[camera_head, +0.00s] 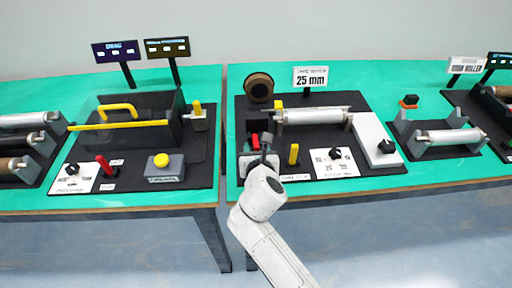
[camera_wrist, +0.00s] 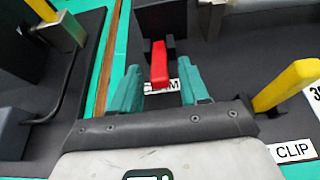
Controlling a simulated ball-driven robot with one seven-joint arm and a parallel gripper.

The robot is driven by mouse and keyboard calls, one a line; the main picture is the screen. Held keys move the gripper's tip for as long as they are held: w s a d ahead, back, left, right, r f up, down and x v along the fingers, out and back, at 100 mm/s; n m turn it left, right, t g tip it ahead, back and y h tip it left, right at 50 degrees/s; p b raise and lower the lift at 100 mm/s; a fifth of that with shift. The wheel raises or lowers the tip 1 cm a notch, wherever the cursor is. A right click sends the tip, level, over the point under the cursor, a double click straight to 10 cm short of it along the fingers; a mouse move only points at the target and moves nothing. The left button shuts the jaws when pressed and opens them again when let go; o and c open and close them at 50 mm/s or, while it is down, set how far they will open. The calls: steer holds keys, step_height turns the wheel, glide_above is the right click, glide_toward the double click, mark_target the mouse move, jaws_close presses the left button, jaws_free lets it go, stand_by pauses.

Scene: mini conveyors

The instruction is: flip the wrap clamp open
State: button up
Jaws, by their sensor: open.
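The wrap clamp shows as a red lever (camera_wrist: 159,62) on a dark block, with a partly hidden label ending in "M" below it in the wrist view. My gripper (camera_wrist: 159,68) is open, with one teal finger on each side of the red lever and a gap on both sides. The lever's red end lies between the fingertips. In the head view the red lever (camera_head: 255,141) is just left of my gripper (camera_head: 266,146), at the front left of the middle station. My wrist hides part of the clamp's base there.
A yellow lever (camera_wrist: 288,84) marked "CLIP" stands close to the right of my gripper. It also shows in the head view (camera_head: 293,154). A metal roller (camera_head: 312,115) and a brown spool (camera_head: 259,87) lie behind. The table edge and a gap are to the left.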

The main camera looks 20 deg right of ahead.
steer(key=shift+w+d+f, duration=0.2)
steer(key=shift+w+f, duration=0.1)
steer(key=shift+w, duration=0.3)
steer(key=shift+c, duration=0.3)
jaws_close()
